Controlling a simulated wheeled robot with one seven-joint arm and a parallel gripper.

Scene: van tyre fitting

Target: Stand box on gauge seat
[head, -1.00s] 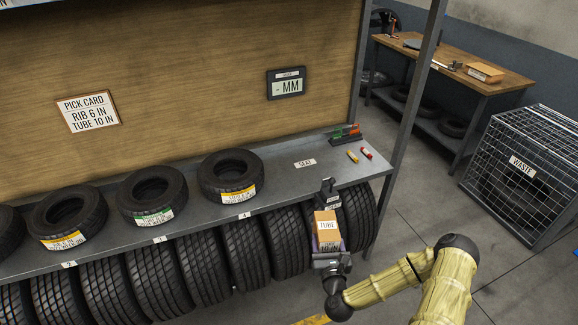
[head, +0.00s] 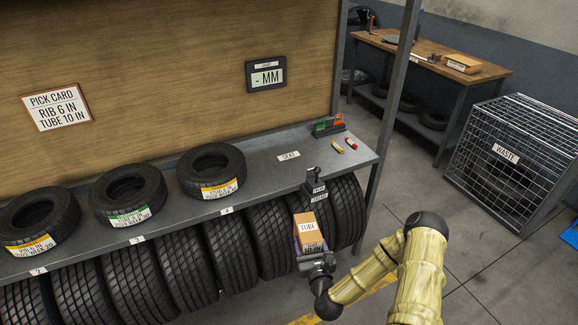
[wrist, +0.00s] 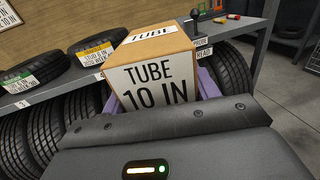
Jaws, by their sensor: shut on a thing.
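My gripper (head: 314,252) is shut on a cardboard box (head: 308,227) with white labels reading TUBE and 10 IN. The box (wrist: 160,72) fills the middle of the wrist view, between purplish jaw pads. It is held in front of the shelf, over the tyre row below. The gauge seat is marked by a white SEAT label (head: 289,156) on the shelf top, behind and left of the box, with bare shelf around it. The gauge display (head: 266,75) on the back board reads "- MM". A dark upright tool (head: 313,183) stands at the shelf edge behind the box.
Several tyres (head: 212,170) lie on the shelf (head: 257,172) to the left. Yellow and red markers (head: 350,143) and a green and orange holder (head: 328,125) sit at its right end. A shelf post (head: 392,110) rises at the right. A wire WASTE cage (head: 506,150) stands further right.

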